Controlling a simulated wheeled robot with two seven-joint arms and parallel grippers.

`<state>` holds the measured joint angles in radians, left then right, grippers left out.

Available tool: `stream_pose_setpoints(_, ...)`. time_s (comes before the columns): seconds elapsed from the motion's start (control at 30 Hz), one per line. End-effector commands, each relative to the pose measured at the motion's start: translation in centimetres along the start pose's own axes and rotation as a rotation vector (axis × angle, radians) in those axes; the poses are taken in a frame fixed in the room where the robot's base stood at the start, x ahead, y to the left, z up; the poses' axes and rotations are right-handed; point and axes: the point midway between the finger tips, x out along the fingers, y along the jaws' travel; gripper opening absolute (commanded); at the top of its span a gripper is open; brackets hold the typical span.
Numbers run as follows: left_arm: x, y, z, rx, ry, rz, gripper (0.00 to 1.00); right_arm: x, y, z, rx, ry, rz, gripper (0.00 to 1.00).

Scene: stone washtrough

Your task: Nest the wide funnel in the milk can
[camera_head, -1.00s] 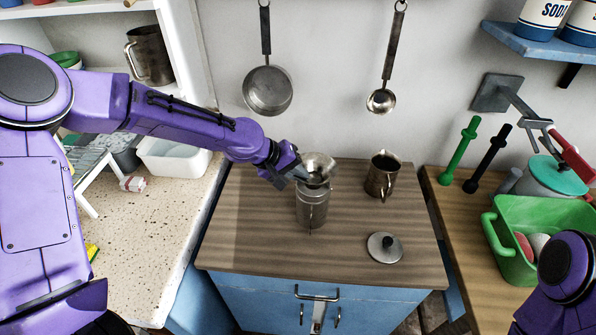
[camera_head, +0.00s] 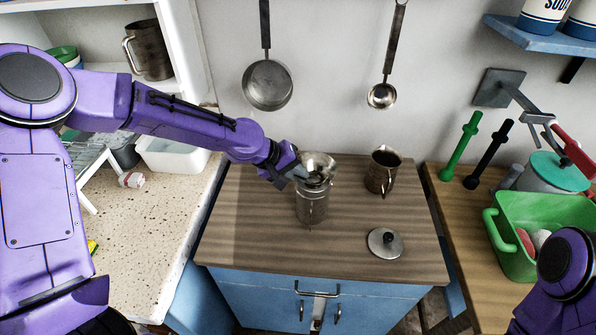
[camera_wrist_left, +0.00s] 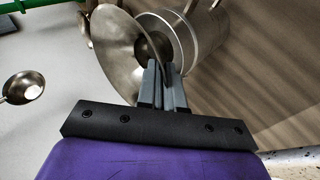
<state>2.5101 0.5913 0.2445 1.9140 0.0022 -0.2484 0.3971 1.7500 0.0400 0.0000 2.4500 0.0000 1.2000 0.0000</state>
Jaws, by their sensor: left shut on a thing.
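The wide funnel (camera_head: 319,162) is a shiny metal cone, its wide mouth up, at the top of the milk can (camera_head: 312,208). The metal milk can stands upright on the wooden worktop. My left gripper (camera_head: 301,174) is shut on the funnel from the left side. In the left wrist view the funnel's cone (camera_wrist_left: 112,45) shows beside the can's rim and body (camera_wrist_left: 203,38), with the fingers (camera_wrist_left: 160,85) between. How deep the funnel's spout sits in the can is hidden. My right gripper is out of view; only part of that arm shows at the lower right.
A metal jug (camera_head: 379,178) stands right of the can, and a round lid with a black knob (camera_head: 384,244) lies in front of it. A pan (camera_head: 267,88) and a ladle (camera_head: 381,96) hang behind. A green tub (camera_head: 513,262) is at right. The worktop's front left is clear.

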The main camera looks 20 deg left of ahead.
Motion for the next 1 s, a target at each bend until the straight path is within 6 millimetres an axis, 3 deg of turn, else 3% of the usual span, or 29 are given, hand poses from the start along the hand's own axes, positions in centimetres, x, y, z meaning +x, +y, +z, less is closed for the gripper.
stream_pose_setpoints(0.6,0.59,-0.5,0.11,0.0,0.001,0.0,0.0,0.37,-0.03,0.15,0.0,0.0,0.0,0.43)
stream_pose_setpoints(0.7,0.6,-0.53,0.12,0.0,0.0,0.0,0.32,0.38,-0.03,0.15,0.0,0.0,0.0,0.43)
stream_pose_setpoints(0.73,0.61,-0.56,0.13,0.0,0.0,-0.001,0.36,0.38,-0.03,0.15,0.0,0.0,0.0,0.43)
stream_pose_setpoints(1.0,0.7,-0.78,0.23,-0.001,-0.003,-0.004,0.36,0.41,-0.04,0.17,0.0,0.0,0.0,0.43)
